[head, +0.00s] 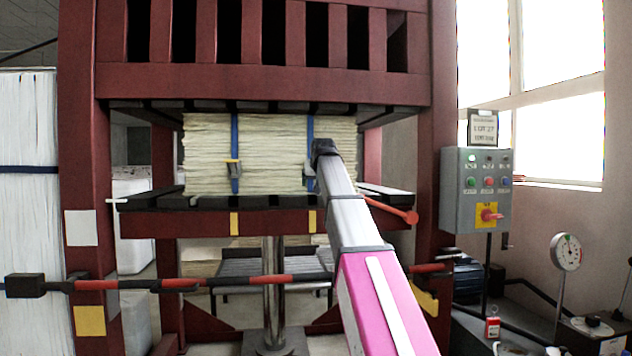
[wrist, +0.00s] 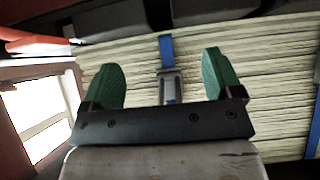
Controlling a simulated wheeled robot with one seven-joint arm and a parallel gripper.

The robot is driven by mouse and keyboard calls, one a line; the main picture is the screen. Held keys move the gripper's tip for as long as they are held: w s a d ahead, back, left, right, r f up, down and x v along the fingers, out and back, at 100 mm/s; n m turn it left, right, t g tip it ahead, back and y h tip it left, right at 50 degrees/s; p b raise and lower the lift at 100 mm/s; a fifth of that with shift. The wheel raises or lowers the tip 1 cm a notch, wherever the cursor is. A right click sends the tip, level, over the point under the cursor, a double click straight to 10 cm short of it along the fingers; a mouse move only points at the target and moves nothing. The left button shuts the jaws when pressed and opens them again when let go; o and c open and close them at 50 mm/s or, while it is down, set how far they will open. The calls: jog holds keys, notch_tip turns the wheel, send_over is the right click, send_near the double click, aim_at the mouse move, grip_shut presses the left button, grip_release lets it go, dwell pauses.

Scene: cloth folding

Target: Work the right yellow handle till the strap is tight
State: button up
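The right blue strap (head: 310,126) runs down the front of the pale stacked cloth (head: 270,150). Its buckle (head: 309,178) is partly hidden behind my arm in the head view. In the wrist view, the grey buckle (wrist: 170,86) sits on the strap (wrist: 166,48) between my fingers as seen from there. No yellow of the right handle shows clearly. My gripper (wrist: 161,76) is open, with two green fingers spread wide and nothing visibly held. In the head view, my gripper's dark end (head: 325,148) is before the stack; its fingers are hidden.
The red press frame (head: 440,120) surrounds the stack, with a dark slatted plate above and a slatted bed (head: 150,203) below. A red-ended lever (head: 408,215) sticks out right. A control box (head: 478,190) stands further right.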

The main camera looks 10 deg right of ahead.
jog(key=v, duration=1.1)
dwell(0.4)
jog(key=s+f+g, duration=0.3)
jog(key=f+g, duration=0.2)
jog(key=f, duration=3.8)
jog(key=s+f+g, duration=0.2)
jog(key=s+f, duration=0.9)
jog(key=f, duration=0.5)
jog(key=s+f+g, duration=0.3)
jog(key=s+f, duration=0.9)
jog(key=f, duration=0.3)
jog(key=shift+f, duration=0.4)
